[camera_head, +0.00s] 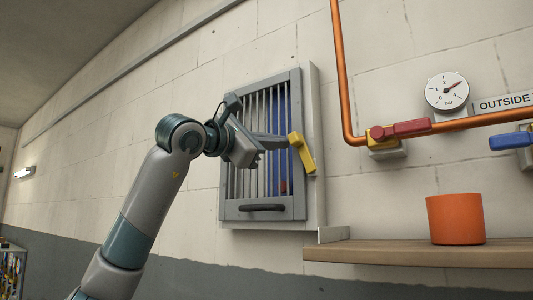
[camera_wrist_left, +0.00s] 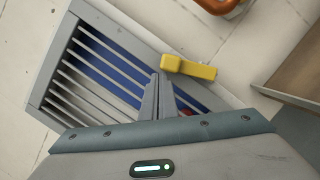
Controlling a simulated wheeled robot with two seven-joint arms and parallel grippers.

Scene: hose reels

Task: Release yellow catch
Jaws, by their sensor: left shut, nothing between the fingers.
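The yellow catch (camera_head: 302,152) sits at the right edge of a grey barred cabinet door (camera_head: 230,200) on the wall. Its long part points down and to the right in the head view. The catch also shows in the left wrist view (camera_wrist_left: 188,67), just beyond the fingertips and to their right. My left gripper (camera_head: 284,141) is shut and empty, its fingertips close to the catch's left side; I cannot tell if they touch. The fingers also show in the left wrist view (camera_wrist_left: 160,78). My right gripper is not in view.
The door has a dark handle (camera_head: 262,207) at its bottom, and blue and red things show behind the bars. An orange pipe (camera_head: 343,80) with a red-handled valve (camera_head: 411,128) runs to the right. A wooden shelf (camera_head: 400,252) holds an orange pot (camera_head: 456,219).

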